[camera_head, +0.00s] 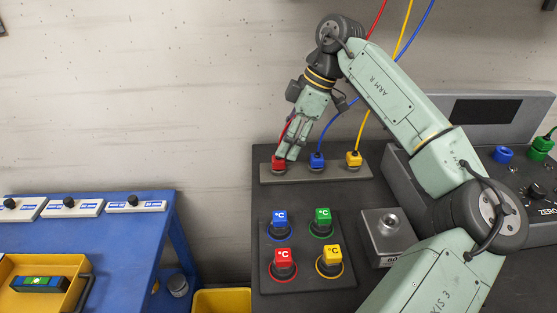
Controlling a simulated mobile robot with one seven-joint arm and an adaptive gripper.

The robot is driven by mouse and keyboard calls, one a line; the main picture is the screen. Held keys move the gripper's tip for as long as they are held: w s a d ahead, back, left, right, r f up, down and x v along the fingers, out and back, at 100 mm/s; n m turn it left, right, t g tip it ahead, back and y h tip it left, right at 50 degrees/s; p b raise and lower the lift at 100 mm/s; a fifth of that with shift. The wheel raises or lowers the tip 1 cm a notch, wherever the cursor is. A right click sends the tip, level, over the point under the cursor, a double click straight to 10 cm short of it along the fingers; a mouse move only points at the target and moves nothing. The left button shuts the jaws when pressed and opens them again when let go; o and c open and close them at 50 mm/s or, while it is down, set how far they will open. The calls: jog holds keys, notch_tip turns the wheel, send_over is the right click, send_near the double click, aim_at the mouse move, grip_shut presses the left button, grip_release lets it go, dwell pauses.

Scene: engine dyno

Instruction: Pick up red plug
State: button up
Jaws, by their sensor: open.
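The red plug (278,162) sits at the left end of a grey strip (330,172) on the dark bench, with a red cable rising from it. My gripper (287,150) is at the red plug, pointing down at it from above and slightly right. Its fingers are open and overlap the upper part of the plug in the picture. I cannot tell whether they touch it. The blue plug (317,160) and the yellow plug (354,159) sit to the right on the same strip, each with its own cable going up.
In front of the strip is a dark panel with blue, green, red (283,258) and yellow °C blocks. A grey box (388,231) with a round fitting stands to its right. A console (480,150) fills the right. A blue table (120,240) with a yellow tray stands left.

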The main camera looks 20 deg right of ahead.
aim_at(279, 165)
jog(key=x, duration=0.2)
jog(key=p+x, duration=0.1)
jog(key=x, duration=0.1)
jog(key=shift+s+a+f+p, duration=0.15)
jog(key=shift+f+p, duration=0.05)
jog(key=shift+p, duration=0.1)
jog(key=shift+c, duration=0.2)
jog(key=c, duration=1)
